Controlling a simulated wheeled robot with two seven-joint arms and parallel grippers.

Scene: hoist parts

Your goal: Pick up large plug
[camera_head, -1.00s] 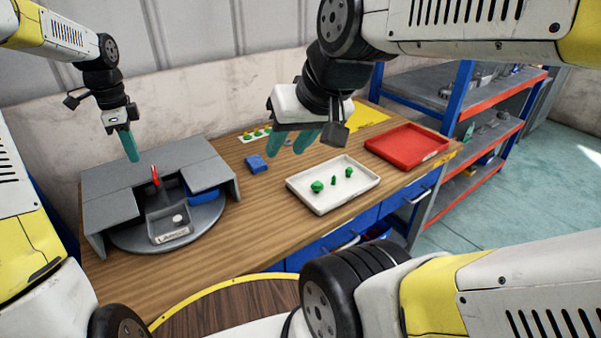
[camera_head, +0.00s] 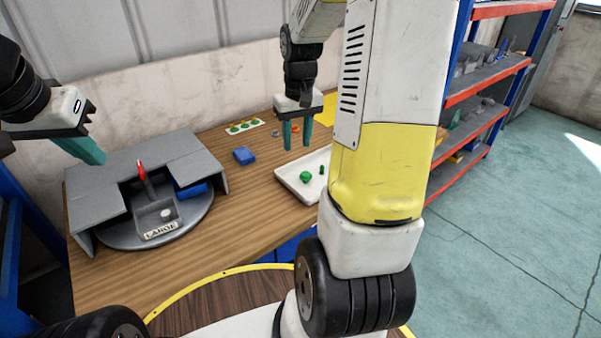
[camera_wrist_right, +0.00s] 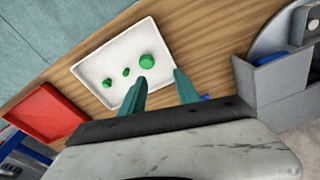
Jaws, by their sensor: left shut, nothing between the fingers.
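Several green plugs lie in a white tray on the wooden table. The largest plug (camera_head: 305,177) is at the tray's left side in the head view, and it also shows in the right wrist view (camera_wrist_right: 147,61). My right gripper (camera_head: 297,143) is open and empty, fingers pointing down, above the tray's far edge. In the right wrist view its fingertips (camera_wrist_right: 158,82) are apart, with the largest plug just beyond the left finger. My right arm hides the tray's right part in the head view.
The white tray (camera_head: 287,173) has low walls. A grey stand (camera_head: 100,182) with a bin labelled LARGE (camera_head: 160,231) stands at the left. A red tray (camera_wrist_right: 45,112) shows in the right wrist view.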

